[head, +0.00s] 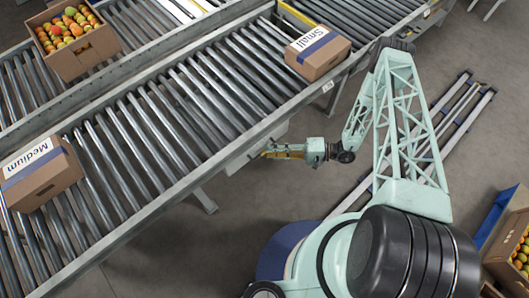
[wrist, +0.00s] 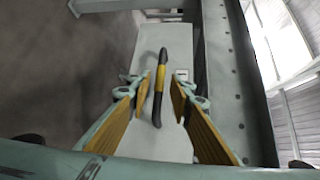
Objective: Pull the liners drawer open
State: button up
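In the wrist view the pale grey drawer front (wrist: 143,50) fills the middle. Its black bar handle (wrist: 162,58) with a yellow middle band runs along the picture's upright direction. My gripper (wrist: 159,92) is open, with one orange-padded finger on each side of the handle. The handle lies between the fingertips, and clear gaps show on both sides. I cannot tell how far the tips are from the panel. In the head view my gripper (head: 268,153) is beside the conveyor's near edge. The drawer front cannot be made out there.
A roller conveyor (head: 150,135) carries a Small carton (head: 318,62) and a Medium carton (head: 42,185). The floor (head: 240,200) below my gripper is clear.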

aim_at(264, 152)
jog(key=shift+b+x, duration=0.3)
jog(key=shift+x, duration=1.65)
jog(key=shift+c, duration=0.7)
grip_shut()
